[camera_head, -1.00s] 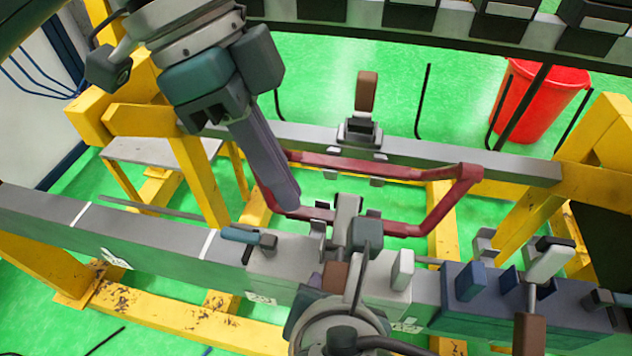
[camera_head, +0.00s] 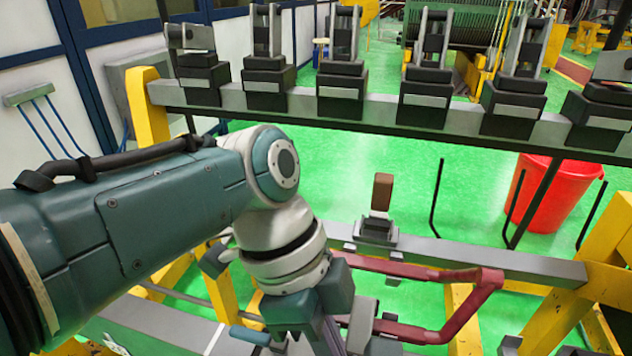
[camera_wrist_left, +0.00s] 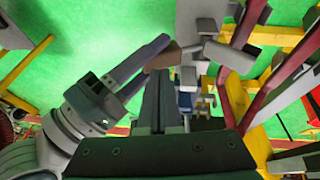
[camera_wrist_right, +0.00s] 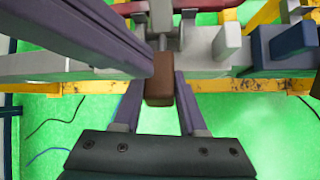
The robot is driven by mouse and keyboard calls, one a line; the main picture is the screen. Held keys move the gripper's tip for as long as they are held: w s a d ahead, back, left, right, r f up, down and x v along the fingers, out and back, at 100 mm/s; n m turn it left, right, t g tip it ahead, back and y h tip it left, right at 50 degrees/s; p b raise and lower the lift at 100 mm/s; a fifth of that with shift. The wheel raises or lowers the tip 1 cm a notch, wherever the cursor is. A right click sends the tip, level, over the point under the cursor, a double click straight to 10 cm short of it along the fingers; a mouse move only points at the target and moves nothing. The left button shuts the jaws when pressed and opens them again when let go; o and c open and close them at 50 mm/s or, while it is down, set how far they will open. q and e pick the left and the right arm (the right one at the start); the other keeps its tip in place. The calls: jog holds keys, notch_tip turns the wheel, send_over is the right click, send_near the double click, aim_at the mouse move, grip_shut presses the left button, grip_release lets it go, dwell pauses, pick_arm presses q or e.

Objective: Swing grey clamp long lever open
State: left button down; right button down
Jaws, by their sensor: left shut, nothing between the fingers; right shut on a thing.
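The grey clamp stands on the grey block (camera_wrist_right: 235,55) on the front beam. Its long lever ends in a brown grip (camera_wrist_right: 160,80), pointing toward my right gripper in the right wrist view. My right gripper (camera_wrist_right: 155,100) is shut on this brown grip. My left gripper (camera_head: 325,338) is shut and empty beside the clamp's upright grey part (camera_head: 361,322). Its purple fingers (camera_wrist_right: 90,40) cross the top left of the right wrist view. The lower clamp is cut off in the head view.
Another brown-gripped clamp (camera_head: 382,190) stands upright on the rear bar. A blue block (camera_wrist_right: 290,45) sits right of the grey block. Several clamps line the far rail (camera_head: 400,110). A red bucket (camera_head: 548,205) stands behind.

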pick_arm(q)
jog(key=shift+s+f, duration=0.35)
jog(key=shift+f, duration=0.35)
pick_arm(e)
jog(key=shift+d+f, duration=0.1)
